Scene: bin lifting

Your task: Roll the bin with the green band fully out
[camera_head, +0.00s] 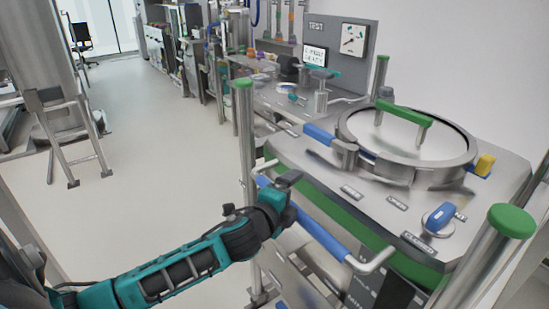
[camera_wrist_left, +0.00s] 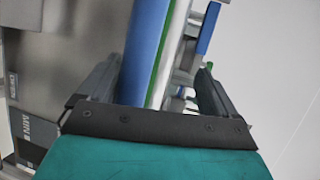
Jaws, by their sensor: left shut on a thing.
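The bin (camera_head: 300,160) has a grey metal top and a green band (camera_head: 345,215) around it just below the top. A blue push bar (camera_head: 322,236) with metal ends runs along its near side. My left gripper (camera_head: 285,186) is shut on the blue bar near its far end. In the left wrist view, the blue bar (camera_wrist_left: 143,55) passes between the two fingers. The bin stands between posts with green caps, such as the near post (camera_head: 511,221) and the far-left post (camera_head: 241,84). Its wheels are not clearly visible. My right gripper is not in view.
A round lid (camera_head: 408,140) with a green handle sits on the bin's top, beside a blue knob (camera_head: 440,216). A bench with a test panel (camera_head: 348,50) stands behind. The floor (camera_head: 165,150) to the left is open. A metal stand (camera_head: 62,130) is at far left.

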